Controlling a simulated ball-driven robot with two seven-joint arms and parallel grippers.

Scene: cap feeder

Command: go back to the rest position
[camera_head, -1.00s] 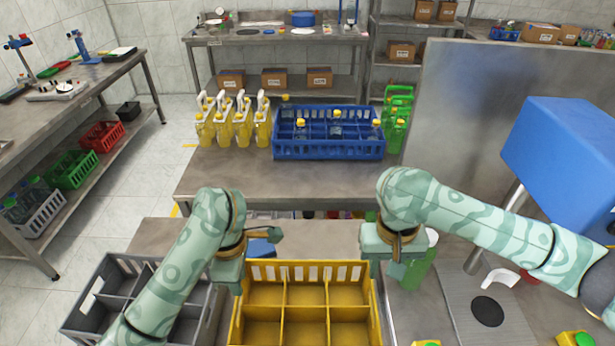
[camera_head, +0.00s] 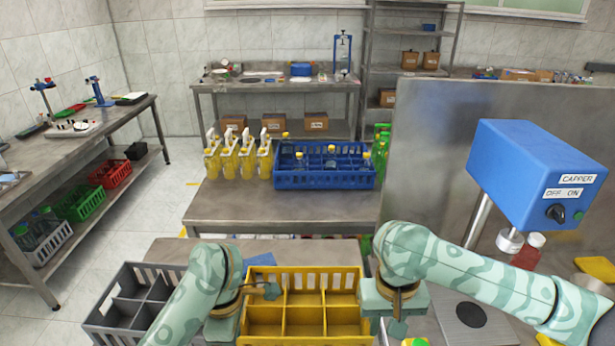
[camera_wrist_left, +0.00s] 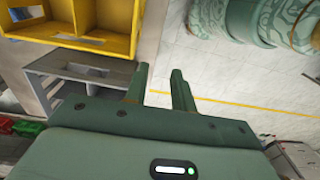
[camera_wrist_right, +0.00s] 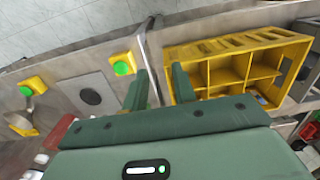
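My right gripper (camera_head: 397,325) hangs beside the right edge of the yellow crate (camera_head: 305,271), partly hidden by its own wrist. In the right wrist view (camera_wrist_right: 158,68) its two fingers stand apart with nothing between them.
A grey crate (camera_head: 100,318) stands left of the yellow one. The blue capper (camera_head: 530,170) rises at the right beside a grey panel (camera_head: 440,130). A blue crate (camera_head: 325,181) and several yellow dispensers (camera_head: 248,160) stand on the table behind. Green buttons (camera_wrist_right: 121,68) show in the right wrist view.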

